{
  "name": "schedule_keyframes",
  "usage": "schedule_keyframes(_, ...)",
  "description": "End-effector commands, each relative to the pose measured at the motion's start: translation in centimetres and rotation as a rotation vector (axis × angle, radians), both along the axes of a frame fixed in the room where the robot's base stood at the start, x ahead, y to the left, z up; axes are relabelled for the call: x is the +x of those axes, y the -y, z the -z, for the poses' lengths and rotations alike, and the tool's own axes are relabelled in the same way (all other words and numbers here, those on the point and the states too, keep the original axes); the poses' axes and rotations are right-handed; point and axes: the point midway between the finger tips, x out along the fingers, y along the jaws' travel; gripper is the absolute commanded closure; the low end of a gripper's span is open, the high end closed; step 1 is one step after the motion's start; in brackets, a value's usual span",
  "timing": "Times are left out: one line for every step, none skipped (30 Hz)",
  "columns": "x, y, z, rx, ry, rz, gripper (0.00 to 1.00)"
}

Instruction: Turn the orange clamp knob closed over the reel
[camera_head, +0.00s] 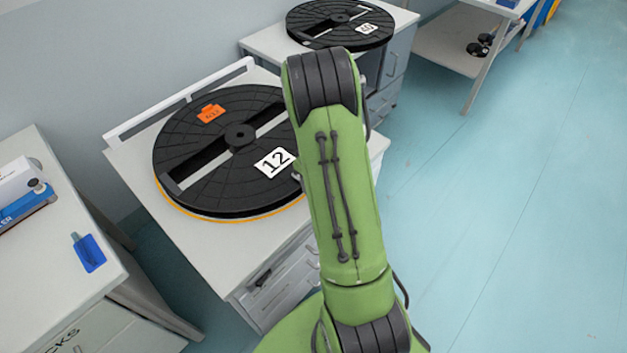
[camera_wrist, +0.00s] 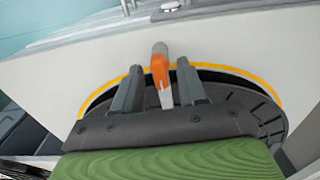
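The orange clamp knob (camera_wrist: 159,70) shows in the wrist view as an orange lever with grey ends, at the yellow-edged rim of the black reel (camera_wrist: 245,102). My gripper (camera_wrist: 159,66) is open, one finger on each side of the knob with small gaps visible. Whether either finger touches it is unclear. In the head view the black reel (camera_head: 215,135), marked 12 and with an orange tag, lies flat on the yellow-edged turntable of the white station (camera_head: 190,235). My arm covers the reel's right edge there; the knob and my gripper are hidden.
A second reel (camera_head: 325,12) sits on a station farther back. A white rail (camera_head: 180,98) runs along the near station's wall side. A counter at left holds a blue item (camera_head: 88,252) and a box (camera_head: 20,195). The floor at right is clear.

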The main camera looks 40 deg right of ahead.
Motion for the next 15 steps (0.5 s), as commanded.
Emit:
schedule_keyframes(0.0, 0.0, 0.0, 0.000, -0.001, 0.000, 0.58)
schedule_keyframes(0.0, 0.0, 0.0, 0.000, -0.001, 0.000, 0.58)
schedule_keyframes(0.0, 0.0, 0.0, 0.000, -0.001, 0.001, 0.58)
schedule_keyframes(0.0, 0.0, -0.1, 0.000, -0.001, 0.001, 0.58)
schedule_keyframes(0.0, 0.0, -0.3, 0.000, 0.000, 0.001, 0.58)
schedule_keyframes(0.0, 0.0, -0.7, -0.001, 0.001, 0.001, 0.58)
schedule_keyframes(0.0, 0.0, -1.2, -0.002, 0.002, 0.001, 0.58)
schedule_keyframes(0.0, 0.0, -1.8, -0.002, 0.002, 0.001, 0.58)
schedule_keyframes(0.1, 0.0, -2.8, -0.002, 0.004, 0.001, 0.58)
schedule_keyframes(0.1, 0.0, -3.7, -0.002, 0.004, 0.001, 0.58)
schedule_keyframes(0.1, 0.1, -4.6, -0.003, 0.006, 0.001, 0.58)
schedule_keyframes(0.1, 0.1, -5.8, -0.003, 0.006, 0.001, 0.58)
schedule_keyframes(0.1, 0.1, -6.7, -0.003, 0.005, 0.001, 0.58)
schedule_keyframes(0.1, 0.1, -7.6, -0.003, 0.006, 0.001, 0.58)
schedule_keyframes(0.1, 0.1, -8.7, -0.003, 0.006, 0.001, 0.58)
